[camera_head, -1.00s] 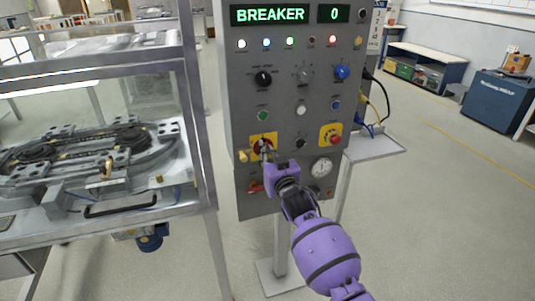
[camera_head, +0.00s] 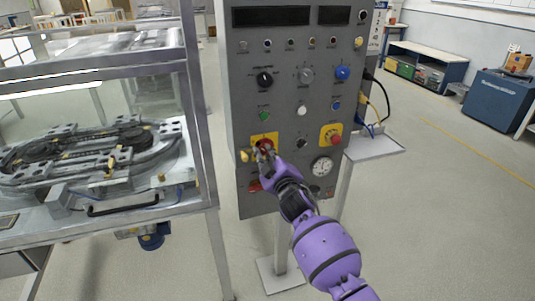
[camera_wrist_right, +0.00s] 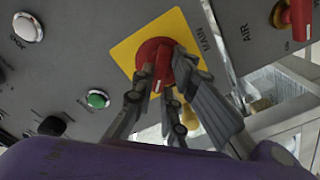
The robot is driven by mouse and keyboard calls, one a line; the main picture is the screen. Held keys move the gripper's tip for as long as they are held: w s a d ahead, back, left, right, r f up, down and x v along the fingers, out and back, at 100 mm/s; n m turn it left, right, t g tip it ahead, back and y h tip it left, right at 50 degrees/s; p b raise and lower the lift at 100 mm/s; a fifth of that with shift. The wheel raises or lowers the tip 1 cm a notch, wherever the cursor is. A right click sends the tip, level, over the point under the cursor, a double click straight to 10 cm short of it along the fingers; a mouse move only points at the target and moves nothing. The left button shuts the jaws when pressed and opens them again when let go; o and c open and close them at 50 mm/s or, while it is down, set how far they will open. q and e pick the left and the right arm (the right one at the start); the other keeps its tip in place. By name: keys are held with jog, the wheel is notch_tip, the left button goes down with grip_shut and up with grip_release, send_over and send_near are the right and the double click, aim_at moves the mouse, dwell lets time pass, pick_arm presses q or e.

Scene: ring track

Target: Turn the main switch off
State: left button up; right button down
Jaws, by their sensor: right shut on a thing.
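The main switch is a red rotary knob (camera_wrist_right: 153,50) on a yellow plate (camera_wrist_right: 128,46) marked MAIN. In the head view the yellow plate (camera_head: 257,138) is low on the left of the grey control panel (camera_head: 300,125). My right gripper (camera_head: 266,149) is at the knob, its fingers shut on it from both sides. The fingers of the right gripper (camera_wrist_right: 164,70) hide part of the knob in the right wrist view. A white mark shows on the knob between the fingers. My left gripper is out of view.
A red AIR handle (camera_wrist_right: 299,16) is beside the main switch. A yellow padlock-like piece (camera_head: 244,156) hangs left of it. A red button on a yellow plate (camera_head: 335,139) is to the right. The glazed ring track cabinet (camera_head: 100,150) stands left of the panel.

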jog(key=n, duration=0.6)
jog(key=shift+f, duration=0.15)
jog(key=shift+n, duration=1.2)
jog(key=c, duration=1.8)
grip_release()
jog(key=shift+o, duration=0.2)
jog(key=shift+s+f, duration=0.1)
jog(key=v, duration=1.2)
